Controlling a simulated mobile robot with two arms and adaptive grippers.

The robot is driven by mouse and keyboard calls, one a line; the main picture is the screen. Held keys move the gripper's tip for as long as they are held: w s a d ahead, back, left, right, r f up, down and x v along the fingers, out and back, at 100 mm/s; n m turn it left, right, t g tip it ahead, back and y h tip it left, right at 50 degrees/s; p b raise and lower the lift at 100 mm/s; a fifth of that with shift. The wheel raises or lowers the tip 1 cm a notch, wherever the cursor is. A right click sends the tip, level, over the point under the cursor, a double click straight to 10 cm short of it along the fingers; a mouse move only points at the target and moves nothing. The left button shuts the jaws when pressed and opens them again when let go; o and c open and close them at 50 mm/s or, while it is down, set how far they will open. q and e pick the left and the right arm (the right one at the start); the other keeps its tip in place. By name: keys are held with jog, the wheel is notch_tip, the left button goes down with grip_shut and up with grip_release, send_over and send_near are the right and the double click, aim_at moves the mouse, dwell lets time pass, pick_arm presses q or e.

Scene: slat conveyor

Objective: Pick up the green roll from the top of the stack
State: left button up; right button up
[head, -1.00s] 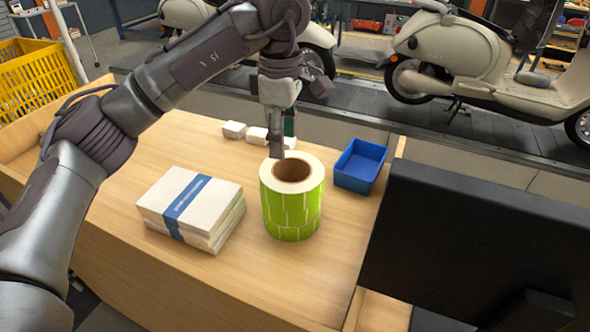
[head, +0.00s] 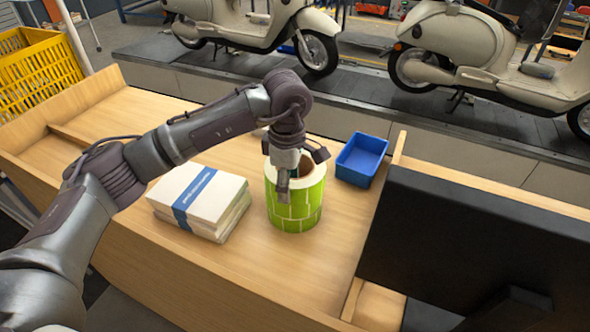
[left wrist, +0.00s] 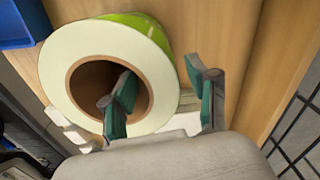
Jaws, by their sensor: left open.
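The green roll (head: 313,192), with a white top face and a brown hollow core, tops a stack of green label rolls on the wooden desk. It also shows in the left wrist view (left wrist: 75,50). My left gripper (head: 287,182) is open and points down at the roll's near rim. In the left wrist view, one finger of the gripper (left wrist: 162,85) is over or in the core hole. The other finger is outside the roll's wall, with a gap visible. The seam to the roll below is hard to make out. My right gripper is not in view.
A stack of white paper with a blue band (head: 200,200) lies left of the rolls. A blue tray (head: 360,160) is to the right, near a dark monitor (head: 460,245). A yellow crate (head: 38,72) stands far left. Scooters stand on the conveyor behind.

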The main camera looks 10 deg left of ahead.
pick_arm(q)
grip_shut()
jog(key=shift+w+r, duration=0.1)
dwell(0.4)
